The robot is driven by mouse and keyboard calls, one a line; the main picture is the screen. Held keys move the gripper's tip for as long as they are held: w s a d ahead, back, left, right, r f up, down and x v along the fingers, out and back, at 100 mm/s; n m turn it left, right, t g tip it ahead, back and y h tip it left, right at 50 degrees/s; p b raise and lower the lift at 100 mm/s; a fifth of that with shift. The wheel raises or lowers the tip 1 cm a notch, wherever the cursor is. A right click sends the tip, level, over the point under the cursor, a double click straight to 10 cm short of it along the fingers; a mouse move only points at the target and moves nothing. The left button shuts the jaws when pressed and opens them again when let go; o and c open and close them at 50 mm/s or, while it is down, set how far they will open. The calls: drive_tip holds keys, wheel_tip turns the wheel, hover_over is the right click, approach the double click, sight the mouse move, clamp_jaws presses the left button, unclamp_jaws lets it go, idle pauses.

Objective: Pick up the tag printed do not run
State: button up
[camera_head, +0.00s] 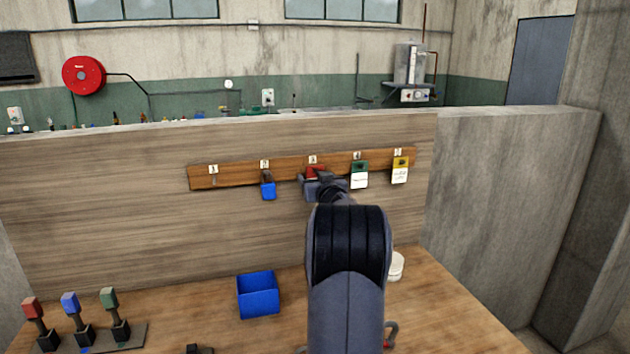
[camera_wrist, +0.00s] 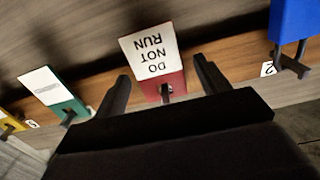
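The tag printed DO NOT RUN (camera_wrist: 150,52) has a white face and a red top, and hangs on a peg of the wooden rail. It appears upside down in the wrist view. In the head view only its red part (camera_head: 315,170) shows, the rest hidden behind my gripper (camera_head: 319,180). My gripper (camera_wrist: 163,70) is open, with one finger on each side of the tag. Gaps show between the fingers and the tag's edges in the wrist view.
The wooden rail (camera_head: 235,173) also carries a blue tag (camera_head: 268,188), a green-topped white tag (camera_head: 360,175) and a yellow-topped white tag (camera_head: 400,170). A blue bin (camera_head: 258,296), a white round container (camera_head: 397,266) and three coloured levers (camera_head: 70,305) stand on the bench below.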

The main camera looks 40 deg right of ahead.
drive_tip(key=c, duration=1)
drive_tip(key=shift+o, duration=0.2)
drive_tip(key=shift+r, duration=0.1)
